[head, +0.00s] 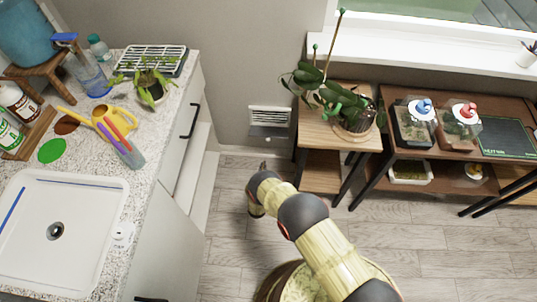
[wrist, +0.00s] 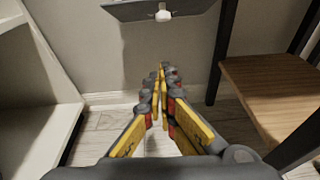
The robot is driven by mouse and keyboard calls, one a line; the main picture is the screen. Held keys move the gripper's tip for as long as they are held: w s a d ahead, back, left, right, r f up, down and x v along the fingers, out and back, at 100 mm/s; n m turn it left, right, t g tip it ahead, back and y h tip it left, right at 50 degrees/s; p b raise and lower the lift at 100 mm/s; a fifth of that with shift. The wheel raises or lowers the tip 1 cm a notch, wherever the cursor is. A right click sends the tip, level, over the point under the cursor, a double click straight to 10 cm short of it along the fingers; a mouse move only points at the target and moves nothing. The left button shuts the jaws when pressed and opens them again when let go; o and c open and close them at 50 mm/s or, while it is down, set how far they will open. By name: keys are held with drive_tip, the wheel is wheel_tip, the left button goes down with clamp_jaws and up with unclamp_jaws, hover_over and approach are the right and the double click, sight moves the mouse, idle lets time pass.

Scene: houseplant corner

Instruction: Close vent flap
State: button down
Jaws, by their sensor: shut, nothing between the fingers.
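The wall vent (head: 269,116) sits low on the grey wall between the counter cabinet and the wooden side table. Its grey flap (head: 268,132) hangs out below the white slats, with a small knob on it. In the wrist view the flap (wrist: 160,9) shows at the top edge, cut off by the frame, with its pale knob (wrist: 163,15) near the middle. My gripper (head: 263,165) is below the flap and apart from it. In the wrist view my gripper (wrist: 162,68) has its fingertips together, empty, pointing at the wall under the flap.
The white cabinet (head: 183,155) stands left of the vent. The wooden side table (head: 340,133), with a potted orchid (head: 350,115), stands close on the right. Its dark legs flank the space. The wall and floor directly below the vent are clear.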

sight(269, 134)
drive_tip(key=w+r+b, duration=0.1)
drive_tip(key=w+b, duration=0.3)
drive_tip(key=w, duration=0.7)
drive_tip(key=shift+w+d, duration=0.2)
drive_tip(key=shift+d, duration=0.25)
drive_tip(key=shift+r, duration=0.2)
drive_tip(key=shift+r+g+p, duration=0.35)
drive_tip(key=shift+g+p, duration=0.2)
drive_tip(key=shift+g, duration=0.05)
